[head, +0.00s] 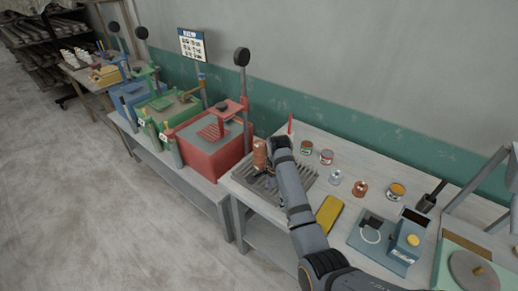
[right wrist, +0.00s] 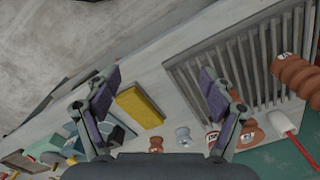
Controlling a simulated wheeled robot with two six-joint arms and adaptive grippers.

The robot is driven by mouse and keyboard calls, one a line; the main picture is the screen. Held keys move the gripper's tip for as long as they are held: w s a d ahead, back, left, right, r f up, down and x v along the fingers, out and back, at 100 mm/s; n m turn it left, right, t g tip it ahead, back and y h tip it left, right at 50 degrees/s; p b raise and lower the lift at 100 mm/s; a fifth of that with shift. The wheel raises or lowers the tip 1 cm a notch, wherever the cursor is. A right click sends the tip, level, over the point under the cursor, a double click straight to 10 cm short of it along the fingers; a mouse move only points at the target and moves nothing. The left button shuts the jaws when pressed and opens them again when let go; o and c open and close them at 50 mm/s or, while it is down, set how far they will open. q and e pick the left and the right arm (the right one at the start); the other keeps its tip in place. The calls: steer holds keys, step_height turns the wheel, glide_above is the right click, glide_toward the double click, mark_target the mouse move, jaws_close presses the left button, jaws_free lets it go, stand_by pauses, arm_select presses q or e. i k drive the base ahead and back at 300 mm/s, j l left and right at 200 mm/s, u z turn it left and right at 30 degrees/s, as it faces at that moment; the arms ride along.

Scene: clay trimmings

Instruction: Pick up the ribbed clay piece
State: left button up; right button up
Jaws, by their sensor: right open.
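The ribbed clay piece (head: 259,153) is orange-brown and stands at the far left part of a grey slatted rack (head: 300,182), partly beside my arm. In the right wrist view the ribbed clay piece (right wrist: 296,76) lies at the right edge, outside the fingers, beyond the right fingertip. My right gripper (head: 268,180) is over the rack, close to the piece; its fingers are small and partly hidden by my wrist in the head view. In the right wrist view my right gripper (right wrist: 158,80) is open with nothing between its fingers. My left gripper is not in view.
A yellow block (head: 328,213) lies right of the rack. Several small cans and pieces, including a can (head: 326,157), stand behind it. A thin red-and-white upright tool (head: 290,127) stands near the wall. A red box (head: 209,155) is on the left bench.

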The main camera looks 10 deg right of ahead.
mark_target(259, 153)
steer(key=i, duration=0.95)
steer(key=i+l+u, duration=0.1)
steer(key=l, duration=0.1)
